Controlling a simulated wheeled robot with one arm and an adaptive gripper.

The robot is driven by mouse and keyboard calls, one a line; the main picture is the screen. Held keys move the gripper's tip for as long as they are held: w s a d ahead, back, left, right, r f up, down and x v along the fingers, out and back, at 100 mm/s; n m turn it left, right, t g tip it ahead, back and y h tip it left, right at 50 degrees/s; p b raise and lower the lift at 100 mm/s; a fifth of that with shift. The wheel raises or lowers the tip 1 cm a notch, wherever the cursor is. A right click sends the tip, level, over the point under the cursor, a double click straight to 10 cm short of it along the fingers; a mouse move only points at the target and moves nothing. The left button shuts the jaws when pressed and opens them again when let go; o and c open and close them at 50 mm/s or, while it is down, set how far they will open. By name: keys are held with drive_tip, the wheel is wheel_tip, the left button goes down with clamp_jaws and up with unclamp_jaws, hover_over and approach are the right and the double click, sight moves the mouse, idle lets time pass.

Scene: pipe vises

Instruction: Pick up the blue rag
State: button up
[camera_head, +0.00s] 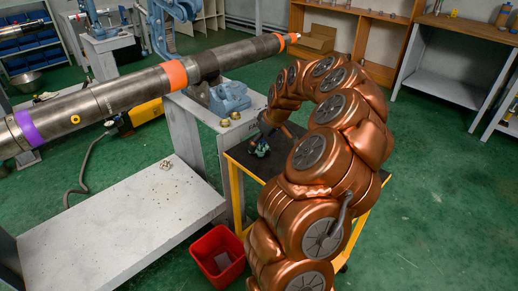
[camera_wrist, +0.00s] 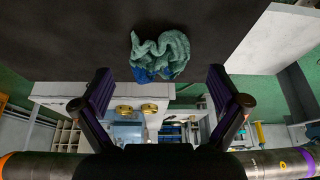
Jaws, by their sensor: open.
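The rag is a crumpled teal-green cloth with darker blue parts. In the head view the rag (camera_head: 262,150) is a small bundle on the dark top of a yellow-framed cart (camera_head: 246,157). In the wrist view the rag (camera_wrist: 160,54) lies at the upper middle on the dark surface, beyond and between my fingertips. My gripper (camera_wrist: 159,74) is open and empty, with one finger on each side. In the head view my gripper (camera_head: 268,128) is just above the rag, small and partly hidden by my copper-coloured arm. I cannot tell the exact height between them.
A long pipe (camera_head: 130,92) with orange and purple bands crosses the left, held near a blue vise (camera_head: 229,97). Brass fittings (camera_head: 230,119) sit on the grey bench beside the cart. A red bin (camera_head: 217,256) stands on the floor in front. The cart top around the rag looks clear.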

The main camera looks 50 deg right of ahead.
drive_tip(key=shift+x, duration=1.1)
drive_tip(key=shift+c, duration=0.2)
drive_tip(key=c, duration=0.7)
drive_tip(key=shift+c, duration=0.4)
drive_tip(key=shift+r, duration=1.7)
drive_tip(key=shift+s+a+r, duration=0.1)
drive_tip(key=shift+s, duration=0.1)
drive_tip(key=s+a, duration=0.3)
drive_tip(key=s, duration=0.1)
drive_tip(key=s+a+r, duration=0.1)
drive_tip(key=s+a, duration=0.2)
drive_tip(key=s, duration=0.1)
drive_tip(key=s+a+b, duration=0.1)
drive_tip(key=s+a, duration=0.2)
drive_tip(key=s, duration=0.1)
drive_tip(key=shift+s+a+r, duration=0.2)
drive_tip(key=shift+s+a, duration=0.05)
drive_tip(key=shift+a, duration=0.05)
